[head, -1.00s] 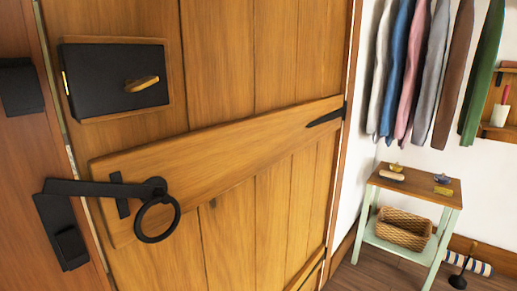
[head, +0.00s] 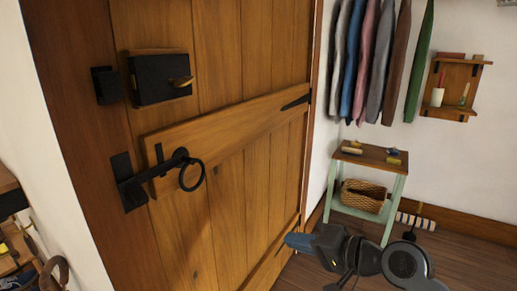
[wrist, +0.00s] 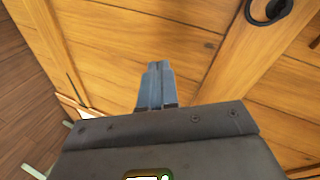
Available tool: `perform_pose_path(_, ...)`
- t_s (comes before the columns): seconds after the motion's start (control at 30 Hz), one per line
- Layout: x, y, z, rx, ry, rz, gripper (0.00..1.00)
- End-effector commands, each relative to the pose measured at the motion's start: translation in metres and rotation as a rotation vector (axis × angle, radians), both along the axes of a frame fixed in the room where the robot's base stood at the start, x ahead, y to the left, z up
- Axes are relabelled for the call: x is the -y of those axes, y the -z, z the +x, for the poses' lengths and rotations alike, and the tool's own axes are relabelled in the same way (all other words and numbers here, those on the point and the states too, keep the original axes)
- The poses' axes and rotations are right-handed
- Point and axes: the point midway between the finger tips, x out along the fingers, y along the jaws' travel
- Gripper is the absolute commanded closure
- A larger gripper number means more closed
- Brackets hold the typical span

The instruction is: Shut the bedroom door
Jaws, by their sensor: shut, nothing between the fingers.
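The bedroom door (head: 228,190) is of upright wooden planks with a slanting-looking cross rail, and fills the left half of the head view. It looks flush with its dark wooden frame (head: 85,120), with no clear gap. Its black latch bar (head: 165,168) with a ring handle (head: 192,175) reaches over to the black catch (head: 128,182) on the frame. My gripper (head: 298,241) is low in front of the door's hinge side, shut and empty. In the wrist view its blue fingers (wrist: 155,85) point towards the planks (wrist: 130,45); whether they touch cannot be told.
A small green-legged table (head: 372,157) with a wicker basket (head: 362,196) stands right of the door. Coats (head: 365,65) hang above it, and a wall shelf (head: 455,88) is further right. Furniture (head: 12,225) stands at the left edge. Floor (head: 460,260) shows at the lower right.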

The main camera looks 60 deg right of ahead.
Motion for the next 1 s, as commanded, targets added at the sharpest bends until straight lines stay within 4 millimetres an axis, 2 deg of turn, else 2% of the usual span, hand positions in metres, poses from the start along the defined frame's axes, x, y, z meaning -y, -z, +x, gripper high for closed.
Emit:
perform_pose_path(0.03,0.015,-0.026,0.007,0.045,0.002,0.056,1.0)
perform_pose_path(0.2,0.045,-0.095,0.013,0.168,-0.059,0.235,1.0)
perform_pose_path(0.3,0.057,-0.132,0.008,0.229,-0.112,0.302,1.0)
perform_pose_path(0.43,0.065,-0.167,-0.002,0.281,-0.175,0.349,1.0)
perform_pose_path(0.53,0.067,-0.181,-0.008,0.303,-0.209,0.365,1.0)
perform_pose_path(0.7,0.067,-0.189,-0.006,0.312,-0.23,0.374,1.0)
perform_pose_path(0.87,0.061,-0.189,0.015,0.311,-0.233,0.374,1.0)
perform_pose_path(1.0,0.056,-0.189,0.042,0.311,-0.235,0.375,1.0)
